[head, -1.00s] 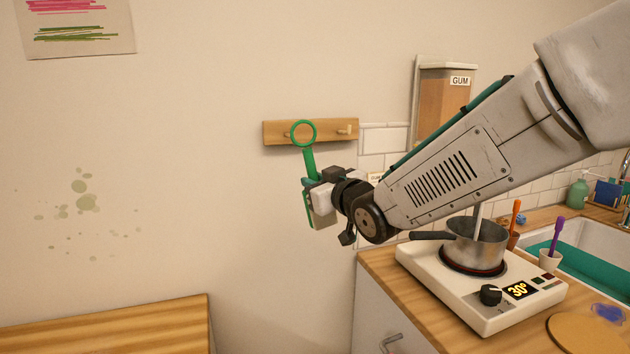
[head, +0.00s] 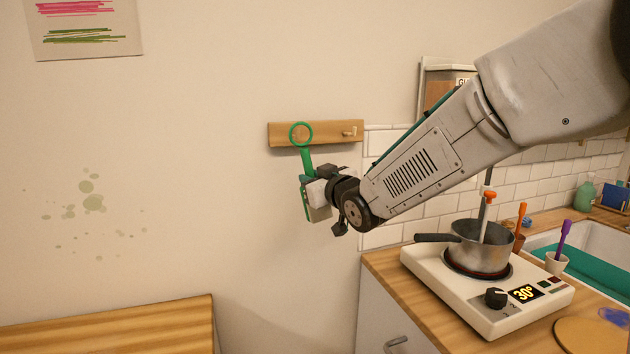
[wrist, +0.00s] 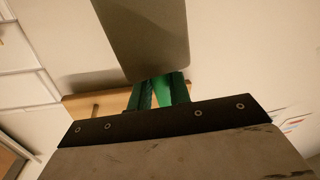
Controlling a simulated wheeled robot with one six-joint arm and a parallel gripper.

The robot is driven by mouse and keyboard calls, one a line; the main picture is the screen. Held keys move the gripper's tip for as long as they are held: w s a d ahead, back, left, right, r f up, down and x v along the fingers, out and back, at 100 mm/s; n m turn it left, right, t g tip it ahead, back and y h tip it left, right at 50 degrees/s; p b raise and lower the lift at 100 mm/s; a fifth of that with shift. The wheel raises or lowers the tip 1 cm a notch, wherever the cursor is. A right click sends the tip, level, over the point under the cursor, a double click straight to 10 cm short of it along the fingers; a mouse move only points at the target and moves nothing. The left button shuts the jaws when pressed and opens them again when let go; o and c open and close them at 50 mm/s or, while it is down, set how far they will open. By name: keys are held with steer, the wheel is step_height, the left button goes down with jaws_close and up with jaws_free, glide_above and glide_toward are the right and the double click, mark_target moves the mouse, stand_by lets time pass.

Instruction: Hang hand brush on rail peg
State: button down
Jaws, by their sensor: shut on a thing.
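The hand brush (head: 307,160) shows as a green handle with a round ring at its top, upright with a slight tilt. My gripper (head: 310,192) is shut on it below the ring. The wooden rail (head: 325,133) is fixed to the wall, and the ring overlaps its left part in the head view. One peg (head: 349,133) stands clear near the rail's right end. Whether the ring is around a peg or only in front of the rail I cannot tell. The wrist view shows the rail (wrist: 72,103) beyond green parts between my fingers; the ring is not visible there.
A hot plate (head: 480,290) with a saucepan (head: 480,250) stands on the counter below my arm. Cups with brushes and a sink are to the right. A wooden surface (head: 110,325) is at lower left.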

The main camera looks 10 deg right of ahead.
steer(key=shift+w+a+f, duration=0.15)
steer(key=shift+w+f, duration=0.25)
steer(key=shift+w, duration=0.4)
steer(key=shift+w+a+f, duration=0.15)
steer(key=shift+w+f, duration=0.3)
steer(key=shift+w, duration=0.3)
steer(key=shift+w+a+f, duration=0.15)
steer(key=shift+w+f, duration=0.25)
steer(key=shift+w, duration=0.4)
steer(key=c, duration=1.2)
jaws_free()
